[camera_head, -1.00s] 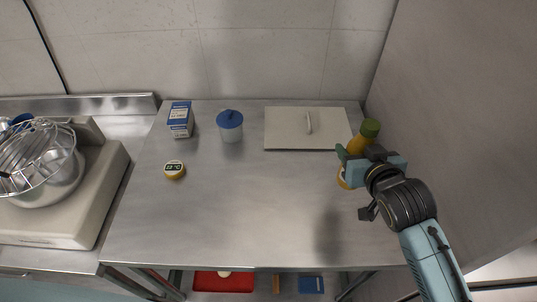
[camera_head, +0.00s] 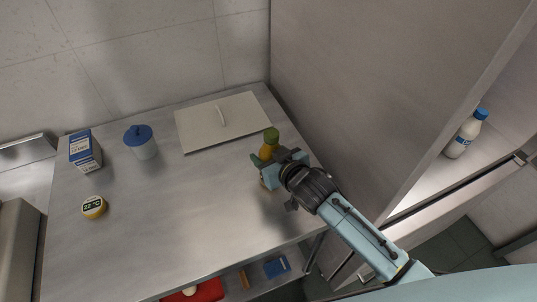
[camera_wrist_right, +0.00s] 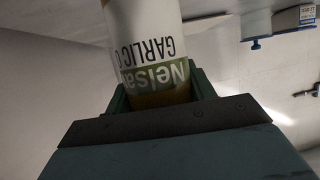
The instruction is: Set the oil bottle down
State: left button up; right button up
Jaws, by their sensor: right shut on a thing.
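The oil bottle (camera_head: 267,151) has a green cap and a yellow-orange body, at the right side of the steel table in the head view. My right gripper (camera_head: 267,172) is shut around it, and the gripper hides part of its body. In the right wrist view the bottle's label (camera_wrist_right: 150,45) reads "GARLIC" and sits between the green fingers of my right gripper (camera_wrist_right: 160,95). I cannot tell whether its base touches the table. My left gripper is not in view.
A flat panel with a handle (camera_head: 246,124) lies at the table's back. A blue-lidded cup (camera_head: 146,149), a blue-white box (camera_head: 85,151) and a yellow round timer (camera_head: 94,207) stand left. The table's middle is clear.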

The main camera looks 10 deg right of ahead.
jog(key=shift+f, duration=0.1)
jog(key=o, duration=1.3)
jog(key=p+v, duration=0.1)
jog(key=v, duration=1.1)
